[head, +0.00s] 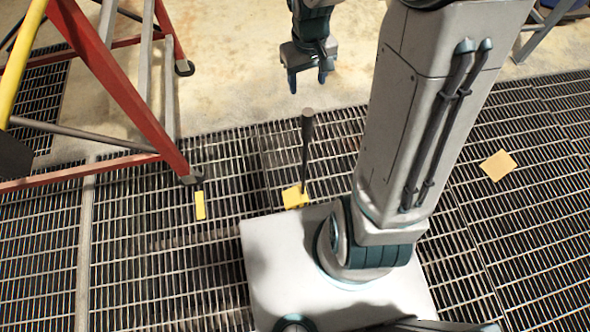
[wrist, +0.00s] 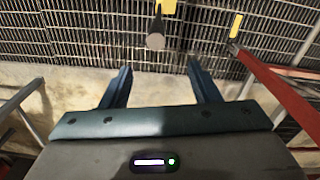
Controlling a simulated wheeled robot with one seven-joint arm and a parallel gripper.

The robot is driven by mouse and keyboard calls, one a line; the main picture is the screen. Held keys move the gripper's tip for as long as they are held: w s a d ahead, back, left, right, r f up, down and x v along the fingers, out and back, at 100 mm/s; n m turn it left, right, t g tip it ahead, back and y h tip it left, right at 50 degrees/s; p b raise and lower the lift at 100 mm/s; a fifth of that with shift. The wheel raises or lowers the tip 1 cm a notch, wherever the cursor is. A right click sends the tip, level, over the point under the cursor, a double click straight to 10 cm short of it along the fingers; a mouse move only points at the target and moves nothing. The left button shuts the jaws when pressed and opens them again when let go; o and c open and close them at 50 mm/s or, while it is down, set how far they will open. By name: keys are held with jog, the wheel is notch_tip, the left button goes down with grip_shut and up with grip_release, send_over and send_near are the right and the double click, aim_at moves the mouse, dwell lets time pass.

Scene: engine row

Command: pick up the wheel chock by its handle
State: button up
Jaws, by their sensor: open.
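The wheel chock (head: 294,197) is a small yellow block on the floor grating, close to the edge of my white base. Its dark handle (head: 306,150) stands nearly upright from it and ends in a round grey tip. In the wrist view the handle (wrist: 156,38) is seen almost end-on, with part of the yellow chock (wrist: 168,6) at the top edge. My gripper (head: 308,85) is open and empty, above and just beyond the handle's tip in the head view. In the wrist view the handle's tip lies ahead of the fingers (wrist: 158,75), roughly midway between their lines and apart from them.
A red and yellow metal frame (head: 125,100) with grey legs stands at the left. A narrow yellow piece (head: 200,205) lies on the grating near its foot. A flat tan square (head: 497,165) lies at the right. Pale concrete (head: 240,60) lies beyond the grating.

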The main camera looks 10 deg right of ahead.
aim_at(307, 114)
jog(key=shift+w+f, duration=0.2)
jog(key=shift+f, duration=0.35)
jog(key=shift+w+f, duration=0.15)
jog(key=shift+f, duration=0.4)
notch_tip(307, 114, down, 8)
jog(key=shift+r+b, duration=0.15)
jog(key=shift+b, duration=0.8)
jog(key=shift+d+f+b, duration=0.2)
jog(key=shift+f+b, duration=0.1)
jog(key=shift+f, duration=1.1)
jog(key=shift+d+f+b, duration=0.2)
jog(key=shift+f+b, duration=0.1)
jog(key=shift+f, duration=1.05)
jog(key=shift+c, duration=0.4)
grip_shut()
jog(key=shift+r, duration=0.1)
jog(key=shift+w+r, duration=0.1)
jog(key=shift+w, duration=0.05)
